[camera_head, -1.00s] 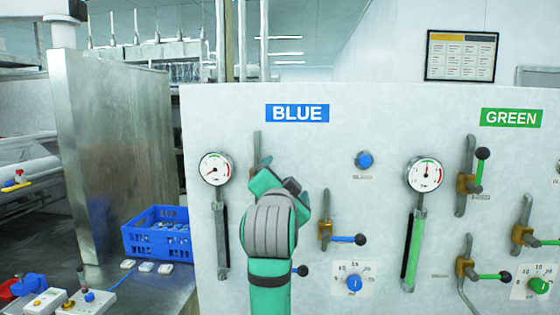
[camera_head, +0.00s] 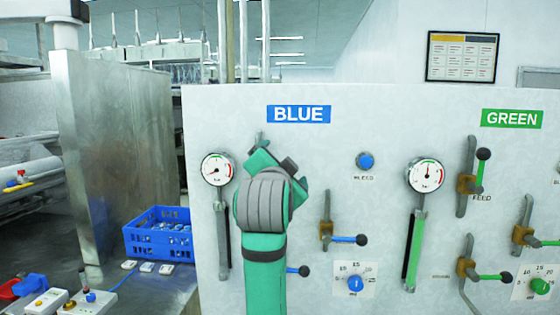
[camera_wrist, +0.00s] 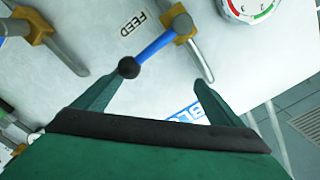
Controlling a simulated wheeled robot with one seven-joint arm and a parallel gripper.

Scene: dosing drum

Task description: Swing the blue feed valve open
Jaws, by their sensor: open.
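The blue feed valve shows in the wrist view as a blue lever (camera_wrist: 156,47) running from a brass body (camera_wrist: 183,26) on a grey pipe to a black ball knob (camera_wrist: 128,67). The word FEED is printed beside it. My gripper (camera_wrist: 160,84) is open. The knob is close to the tip of the finger at picture left, and the other finger stands clear of it. I cannot tell whether that finger touches the knob. In the head view my gripper (camera_head: 270,160) is in front of the panel below the BLUE sign (camera_head: 298,114) and hides the feed valve.
A second blue-handled valve (camera_head: 345,239) is right of my arm. A black knob (camera_head: 304,271) pokes out low beside it. A gauge (camera_head: 217,169) is at left and a blue bleed button (camera_head: 366,161) at right. Green-handled valves (camera_head: 480,168) are farther right. A blue crate (camera_head: 158,234) stands on the left bench.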

